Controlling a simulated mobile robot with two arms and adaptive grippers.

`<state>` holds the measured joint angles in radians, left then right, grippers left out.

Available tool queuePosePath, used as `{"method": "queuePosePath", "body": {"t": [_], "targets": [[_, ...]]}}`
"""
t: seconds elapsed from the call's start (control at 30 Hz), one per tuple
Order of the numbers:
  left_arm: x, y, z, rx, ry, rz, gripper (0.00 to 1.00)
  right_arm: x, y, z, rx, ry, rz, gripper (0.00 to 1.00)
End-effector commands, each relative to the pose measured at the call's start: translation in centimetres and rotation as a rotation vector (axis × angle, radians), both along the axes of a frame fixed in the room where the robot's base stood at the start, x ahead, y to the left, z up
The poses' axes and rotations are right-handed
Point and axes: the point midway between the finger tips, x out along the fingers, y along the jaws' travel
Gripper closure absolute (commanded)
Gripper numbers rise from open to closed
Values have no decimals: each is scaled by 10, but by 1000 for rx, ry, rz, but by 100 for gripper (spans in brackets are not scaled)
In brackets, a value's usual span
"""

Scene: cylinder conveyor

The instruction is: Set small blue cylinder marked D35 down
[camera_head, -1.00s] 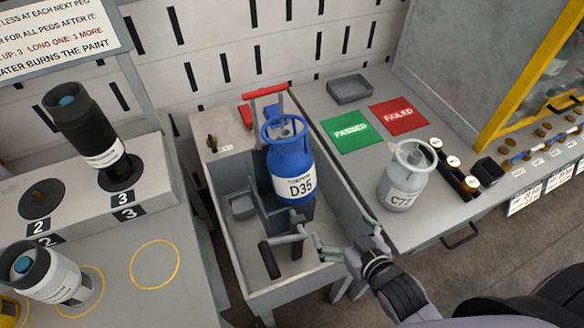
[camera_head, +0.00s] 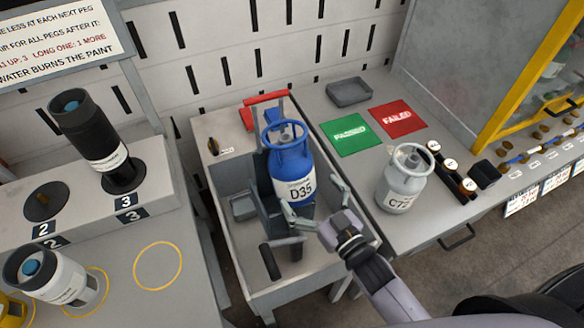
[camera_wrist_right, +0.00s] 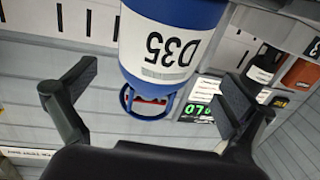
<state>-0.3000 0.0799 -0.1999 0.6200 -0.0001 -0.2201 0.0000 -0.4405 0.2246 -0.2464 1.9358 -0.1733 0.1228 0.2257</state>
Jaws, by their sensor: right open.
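The small blue cylinder marked D35 (camera_head: 289,168) stands slightly tilted in a dark holder (camera_head: 268,215) inside a grey open-topped tub. My right gripper (camera_head: 314,203) is open at the cylinder's near side, low on its body, with one finger to each side. In the right wrist view the cylinder (camera_wrist_right: 165,45) appears upside down between the spread fingers, with gaps to both. I cannot tell in the head view whether a finger touches it. My left gripper is not in view.
The tub's wall (camera_head: 345,160) borders a bench with a green PASSED mat (camera_head: 350,135), a red FAILED mat (camera_head: 398,118), a grey tray (camera_head: 349,92) and a grey cylinder (camera_head: 402,180). A red handle (camera_head: 266,98) rises behind.

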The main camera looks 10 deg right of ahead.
Motion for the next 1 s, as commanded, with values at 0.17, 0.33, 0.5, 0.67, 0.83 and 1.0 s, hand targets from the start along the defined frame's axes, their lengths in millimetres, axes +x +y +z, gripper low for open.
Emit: {"method": "queuePosePath", "body": {"t": [0.17,0.33,0.5,0.67,0.83,1.0], "targets": [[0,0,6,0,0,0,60,24,8,2,-1,-1,0,0],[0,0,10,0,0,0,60,34,12,2,-2,-2,0,0],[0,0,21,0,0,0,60,58,19,2,0,0,-1,0],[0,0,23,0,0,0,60,75,25,-1,-1,1,-1,0],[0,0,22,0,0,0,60,77,26,-2,-1,1,0,0],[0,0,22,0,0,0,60,77,26,-2,-1,1,0,5]]}}
